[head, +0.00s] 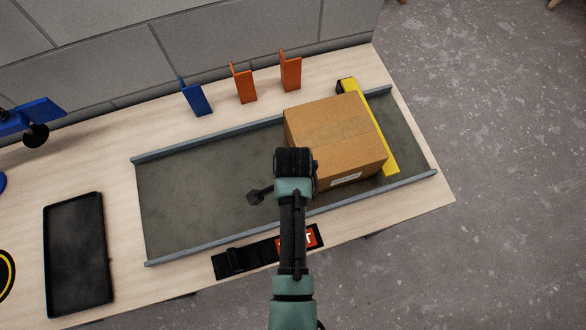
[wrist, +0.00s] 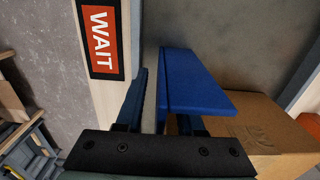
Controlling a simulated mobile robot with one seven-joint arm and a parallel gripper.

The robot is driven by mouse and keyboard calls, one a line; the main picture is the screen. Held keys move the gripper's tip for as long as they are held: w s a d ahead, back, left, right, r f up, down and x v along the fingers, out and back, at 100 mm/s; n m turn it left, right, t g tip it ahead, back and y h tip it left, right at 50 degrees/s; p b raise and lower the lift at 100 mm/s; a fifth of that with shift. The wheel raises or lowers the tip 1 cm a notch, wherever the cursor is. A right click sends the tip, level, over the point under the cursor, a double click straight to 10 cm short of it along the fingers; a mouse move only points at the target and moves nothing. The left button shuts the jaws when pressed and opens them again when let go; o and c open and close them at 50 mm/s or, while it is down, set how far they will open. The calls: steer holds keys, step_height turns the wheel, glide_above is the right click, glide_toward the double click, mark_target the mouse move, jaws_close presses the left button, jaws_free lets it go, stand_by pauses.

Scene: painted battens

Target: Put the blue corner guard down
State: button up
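A blue corner guard (wrist: 195,82), an L-shaped piece, shows large in the wrist view, with one wall between the fingers of my gripper (wrist: 160,95). The gripper appears shut on that wall, and the other wall covers most of the right finger. In the head view my own arm hides the fingers and this guard. Another blue guard (head: 196,98) stands on the table behind the grey tray-like bed (head: 195,190), left of two orange guards (head: 244,86) (head: 290,73).
A cardboard box (head: 335,135) sits on the bed's right part, with a yellow bar (head: 372,130) beside it. A red-and-black WAIT sign (wrist: 101,42) lies along the front edge. A black tray (head: 76,255) is at left. The bed's left half is clear.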

step_height(320, 180, up, 12)
steer(key=shift+r+b, duration=0.15)
steer(key=shift+b, duration=0.15)
steer(key=w+r+n+t, duration=0.4)
steer(key=w+r+t, duration=0.5)
steer(key=w+r, duration=0.6)
steer(key=w+r+n+t, duration=0.35)
steer(key=r+t, duration=0.25)
steer(key=r, duration=1.2)
steer(key=s+r+n+t, duration=0.2)
steer(key=s+r+t, duration=0.2)
steer(key=r, duration=0.6)
steer(key=s+r+n+t, duration=0.2)
steer(key=s+r+t, duration=0.2)
steer(key=r, duration=0.6)
steer(key=s+r+n+t, duration=0.3)
steer(key=s+r, duration=0.3)
steer(key=r, duration=0.4)
steer(key=shift+s+r+t, duration=0.3)
steer(key=shift+r+t, duration=0.1)
steer(key=shift+t, duration=0.3)
steer(key=shift+d, duration=0.1)
